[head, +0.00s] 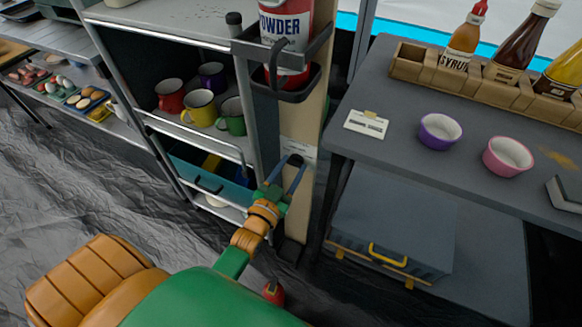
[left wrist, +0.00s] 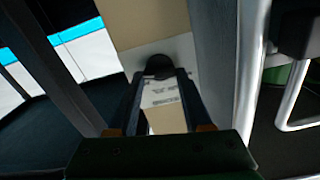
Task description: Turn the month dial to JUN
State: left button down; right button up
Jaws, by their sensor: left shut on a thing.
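The month dial is a small black knob (head: 295,160) on a white plate (head: 300,147), fixed to the beige post (head: 308,120) between the shelf cart and the grey table. My left gripper (head: 288,172) reaches up to it from below and is shut on the knob. In the left wrist view the knob (left wrist: 160,66) sits between the two fingertips, with the white plate (left wrist: 182,50) behind it. A pale label with small print (left wrist: 162,92) shows between the fingers. Its lettering is too small to read, so I cannot tell the dial's month. My right gripper is out of view.
A black rack (head: 285,85) with a red powder container (head: 285,30) hangs above the dial. The shelf cart (head: 175,40) with several mugs stands at left. The grey table (head: 400,150) with bowls and sauce bottles stands at right, a grey case (head: 395,225) below it.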

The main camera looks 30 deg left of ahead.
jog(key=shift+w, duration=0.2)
pick_arm(q)
jog(key=shift+c, duration=1.6)
grip_release()
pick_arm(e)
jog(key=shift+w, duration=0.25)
pick_arm(q)
jog(key=s+p, duration=0.1)
jog(key=s, duration=0.6)
jog(key=shift+d, duration=0.2)
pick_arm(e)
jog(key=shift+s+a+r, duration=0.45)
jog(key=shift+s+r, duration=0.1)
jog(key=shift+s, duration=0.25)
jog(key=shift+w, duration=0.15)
